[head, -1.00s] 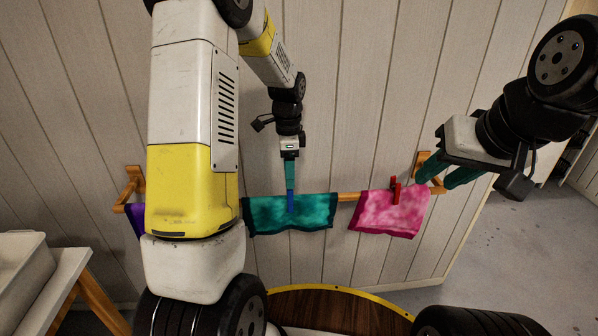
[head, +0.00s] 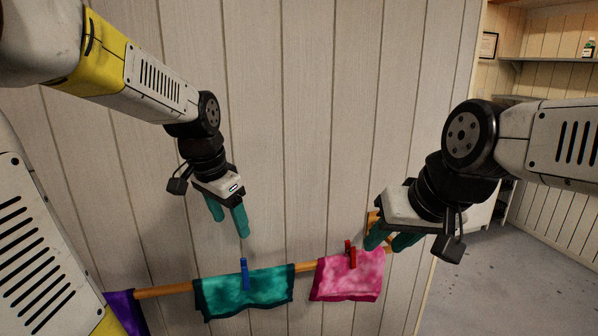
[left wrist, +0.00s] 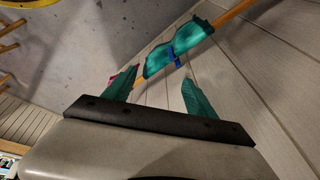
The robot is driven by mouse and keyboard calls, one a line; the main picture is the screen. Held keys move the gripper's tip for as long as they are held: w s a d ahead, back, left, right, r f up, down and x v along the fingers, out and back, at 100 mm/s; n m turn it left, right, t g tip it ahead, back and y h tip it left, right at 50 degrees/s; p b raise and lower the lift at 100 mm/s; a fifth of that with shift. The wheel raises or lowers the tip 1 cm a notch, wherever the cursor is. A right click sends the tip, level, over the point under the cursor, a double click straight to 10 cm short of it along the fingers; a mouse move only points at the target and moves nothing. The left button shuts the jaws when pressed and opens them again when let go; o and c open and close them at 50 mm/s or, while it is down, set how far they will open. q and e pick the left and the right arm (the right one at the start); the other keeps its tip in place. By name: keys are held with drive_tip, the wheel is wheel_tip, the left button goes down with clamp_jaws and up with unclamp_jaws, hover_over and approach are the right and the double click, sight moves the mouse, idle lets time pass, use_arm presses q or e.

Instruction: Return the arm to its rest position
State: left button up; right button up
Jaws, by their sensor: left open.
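My left gripper (head: 229,217) is open and empty in the head view, above the teal cloth and apart from it. Its two teal fingers also show in the left wrist view (left wrist: 160,90), with the cloth beyond them. The teal cloth (head: 225,297) hangs over the wooden rail with a blue clothespin (head: 245,274) on it. My right gripper (head: 393,240) is near the rail's right end, above and to the right of the pink cloth (head: 345,282). Its two fingers are spread apart with nothing visible between them.
The wooden rail (head: 165,290) runs along the plank wall (head: 300,120). A red clothespin (head: 350,254) is on the pink cloth. A purple cloth (head: 124,312) hangs at the left, partly hidden. Open floor (head: 500,270) and shelves (head: 545,59) lie at the right.

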use_arm(q)
drive_tip(key=s+d+r+n+t+h, duration=0.1)
drive_tip(key=s+r+n+t, duration=0.2)
drive_tip(key=s+n, duration=0.4)
drive_tip(key=s, duration=0.5)
drive_tip(key=shift+s+d+r, duration=0.15)
drive_tip(key=shift+s+r, duration=0.2)
drive_tip(key=shift+s, duration=0.05)
idle(0.6)
